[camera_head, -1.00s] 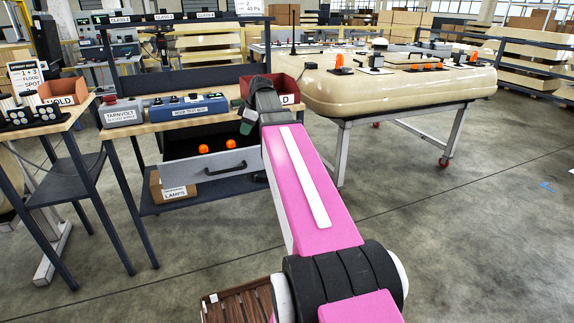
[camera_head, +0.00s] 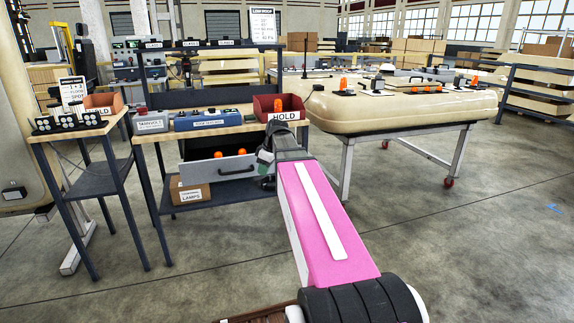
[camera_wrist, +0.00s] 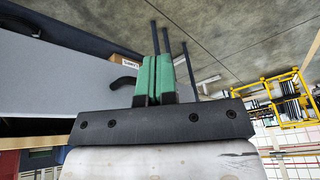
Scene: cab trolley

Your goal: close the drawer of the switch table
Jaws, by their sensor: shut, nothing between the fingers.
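The switch table (camera_head: 244,131) stands ahead with its drawer pulled out. The drawer's grey front (camera_head: 202,174) has a dark handle (camera_head: 237,172), and two orange domes (camera_head: 231,153) show inside. My gripper (camera_head: 263,168) is at the right end of the drawer front, partly hidden by my arm. In the wrist view its green fingers (camera_wrist: 154,80) are shut with nothing between them. The grey drawer front (camera_wrist: 60,75) fills the left of that view, beside the fingers. I cannot tell whether they touch it.
A blue box (camera_head: 203,120) and a red HOLD bin (camera_head: 283,116) stand on the table. A cardboard LAMPS box (camera_head: 188,190) sits on the lower shelf. A narrow side table (camera_head: 90,180) is at left, a cream cab roof (camera_head: 400,112) on a trolley at right. The front floor is clear.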

